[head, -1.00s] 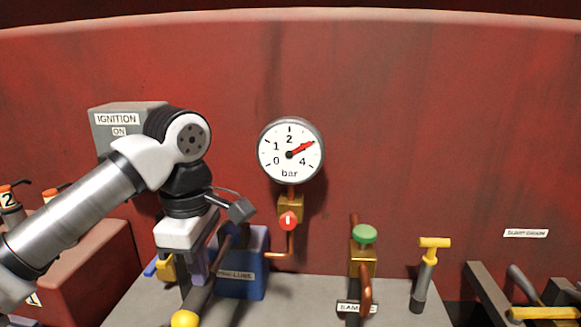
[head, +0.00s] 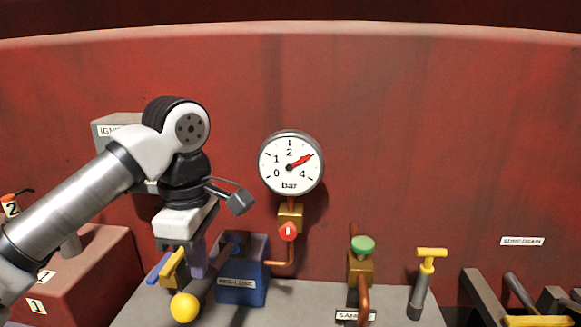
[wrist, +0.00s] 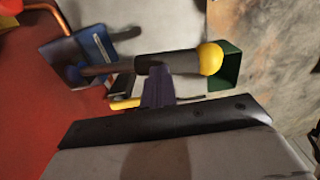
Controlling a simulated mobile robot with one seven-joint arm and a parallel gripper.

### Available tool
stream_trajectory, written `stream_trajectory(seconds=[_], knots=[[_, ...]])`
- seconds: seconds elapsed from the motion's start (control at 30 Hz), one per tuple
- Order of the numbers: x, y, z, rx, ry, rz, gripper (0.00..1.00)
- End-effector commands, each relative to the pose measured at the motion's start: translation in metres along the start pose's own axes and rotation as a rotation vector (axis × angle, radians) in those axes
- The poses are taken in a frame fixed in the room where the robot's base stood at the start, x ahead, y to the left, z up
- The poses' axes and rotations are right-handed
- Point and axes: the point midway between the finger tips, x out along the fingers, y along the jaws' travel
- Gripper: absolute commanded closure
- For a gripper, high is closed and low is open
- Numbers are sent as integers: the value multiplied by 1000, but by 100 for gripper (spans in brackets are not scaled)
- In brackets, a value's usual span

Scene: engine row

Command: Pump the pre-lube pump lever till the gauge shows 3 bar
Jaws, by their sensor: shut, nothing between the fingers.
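The pre-lube pump (head: 240,284) is a blue box low at the centre left. Its dark lever points out toward me and ends in a yellow ball knob (head: 184,307); the lever and knob also show in the wrist view (wrist: 210,59). The round white gauge (head: 291,180) has its red needle past 2 and short of 4, at about 3 bar. My gripper (head: 197,268) is shut and empty at the lever. In the wrist view its dark fingertips (wrist: 158,90) overlap the lever handle behind the knob; whether they touch cannot be told.
A red valve (head: 288,231) sits under the gauge. A green-capped sample valve (head: 362,246) and a yellow T-handle (head: 430,254) stand to the right on the grey ledge (head: 300,309). The ignition box (head: 103,137) is behind my arm.

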Motion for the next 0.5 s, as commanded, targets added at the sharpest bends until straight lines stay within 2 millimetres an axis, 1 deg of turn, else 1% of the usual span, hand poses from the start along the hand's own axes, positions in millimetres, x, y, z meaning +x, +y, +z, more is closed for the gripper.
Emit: stream_trajectory(seconds=[0.03, 0.5], knots=[[-8, 0, 0, 0, 0, 0, 100], [-46, 0, 0, 0, 0, 1, 100]])
